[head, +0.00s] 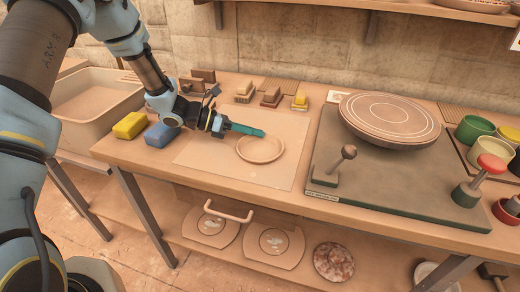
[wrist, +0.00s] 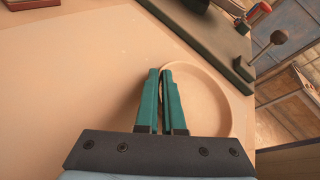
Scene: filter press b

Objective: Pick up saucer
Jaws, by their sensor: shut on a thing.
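The saucer (head: 261,149) is a small, round, pale clay dish with a raised rim. It lies on a pale mat (head: 200,152) on the worktable. My gripper (head: 262,133) reaches in from the left, and its teal fingers are at the saucer's far-left rim. In the wrist view the saucer (wrist: 215,100) sits right of the fingers. My gripper (wrist: 165,72) is shut on the saucer's rim there, with the fingers nearly together. The pinched part of the rim is hidden between the fingers. I cannot tell whether the saucer is raised off the mat.
A yellow block (head: 130,125) and a blue block (head: 162,134) lie left of the mat. Small brushes stand behind it. A dark green board (head: 400,185) with a round wheel (head: 391,120) and a knobbed lever (head: 335,165) is close on the right. A basin (head: 97,105) stands left.

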